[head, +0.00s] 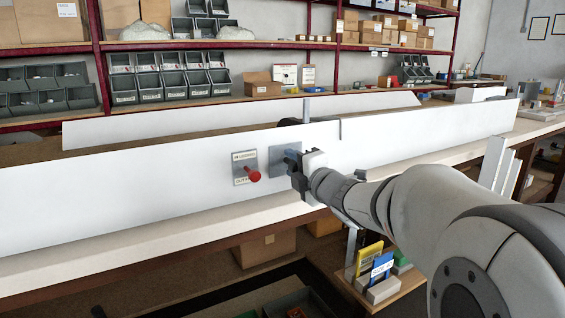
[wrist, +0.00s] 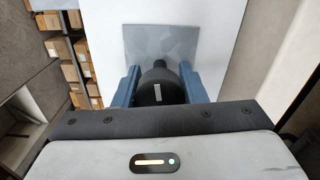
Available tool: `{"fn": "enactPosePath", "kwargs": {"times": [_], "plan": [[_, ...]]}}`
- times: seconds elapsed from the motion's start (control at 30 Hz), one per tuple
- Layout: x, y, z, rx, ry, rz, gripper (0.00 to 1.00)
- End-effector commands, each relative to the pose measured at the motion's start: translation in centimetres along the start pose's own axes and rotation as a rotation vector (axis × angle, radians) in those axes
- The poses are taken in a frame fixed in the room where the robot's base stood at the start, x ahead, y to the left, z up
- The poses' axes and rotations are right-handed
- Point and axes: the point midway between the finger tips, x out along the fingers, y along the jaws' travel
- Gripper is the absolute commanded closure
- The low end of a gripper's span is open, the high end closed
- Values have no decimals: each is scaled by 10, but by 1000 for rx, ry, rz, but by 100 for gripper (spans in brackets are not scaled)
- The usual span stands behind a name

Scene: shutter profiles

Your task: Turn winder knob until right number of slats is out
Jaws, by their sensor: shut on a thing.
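The winder knob (wrist: 163,88) is black and round with a white mark on its face. It sits in front of a grey plate (wrist: 170,48) on a white panel. My gripper (wrist: 158,80) is shut on the knob, with one blue-grey jaw on each side of it. In the head view my gripper (head: 294,166) is at the same grey plate on the long white front panel (head: 110,195), and the knob is hidden behind it. I cannot make out any slats coming out, nor count them.
A red-knobbed lever (head: 253,174) on a labelled plate (head: 242,165) is close left of my gripper. White upright profiles (head: 497,163) stand at the right by my arm. Bins and boxes fill the shelves (head: 240,102) behind. A low crate (head: 290,302) is below the bench.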

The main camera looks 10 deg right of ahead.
Motion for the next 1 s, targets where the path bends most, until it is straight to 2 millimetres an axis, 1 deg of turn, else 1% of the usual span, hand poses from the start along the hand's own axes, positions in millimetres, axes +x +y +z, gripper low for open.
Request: {"fn": "enactPosePath", "kwargs": {"times": [1.0], "plan": [[0, -1, -1, 968, -1, -9, 85]]}}
